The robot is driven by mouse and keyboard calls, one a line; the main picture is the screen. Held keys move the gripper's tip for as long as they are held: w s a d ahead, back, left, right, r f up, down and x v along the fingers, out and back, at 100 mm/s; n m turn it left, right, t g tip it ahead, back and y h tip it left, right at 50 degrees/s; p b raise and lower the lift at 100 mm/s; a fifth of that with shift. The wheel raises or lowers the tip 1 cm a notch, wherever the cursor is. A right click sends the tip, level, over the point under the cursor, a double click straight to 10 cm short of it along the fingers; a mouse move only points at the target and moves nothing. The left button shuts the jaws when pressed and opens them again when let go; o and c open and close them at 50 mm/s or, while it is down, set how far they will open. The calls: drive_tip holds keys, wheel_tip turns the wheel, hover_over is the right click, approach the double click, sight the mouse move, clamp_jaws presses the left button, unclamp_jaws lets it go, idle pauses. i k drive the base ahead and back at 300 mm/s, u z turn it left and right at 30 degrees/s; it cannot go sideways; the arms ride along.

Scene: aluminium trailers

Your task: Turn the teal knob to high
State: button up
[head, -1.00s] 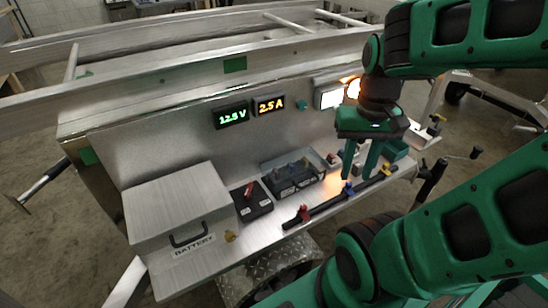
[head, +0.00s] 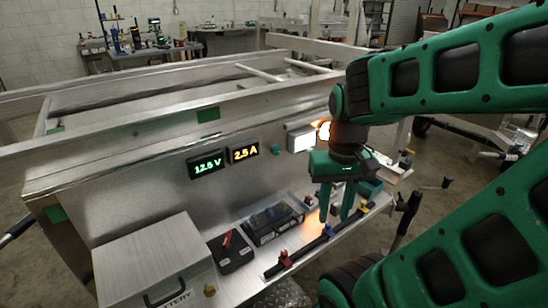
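A small teal knob (head: 277,149) sits on the upright aluminium panel, just right of the two lit displays. It is small and blurred, so its pointer setting cannot be told. My gripper (head: 335,214) points down to the right of the knob and below it, in front of the panel. Its two green fingers are apart with nothing seen between them. It does not touch the knob.
A green 12.5 V display (head: 206,165) and an orange 2.5 A display (head: 243,151) are left of the knob. A lit white lamp (head: 301,140) is right of it. A battery box (head: 150,258), black tray (head: 273,220) and black rail (head: 318,243) occupy the shelf.

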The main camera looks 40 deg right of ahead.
sight(276, 150)
drive_tip(key=z, duration=2.8)
drive_tip(key=k, duration=1)
drive_tip(key=u, duration=2.15)
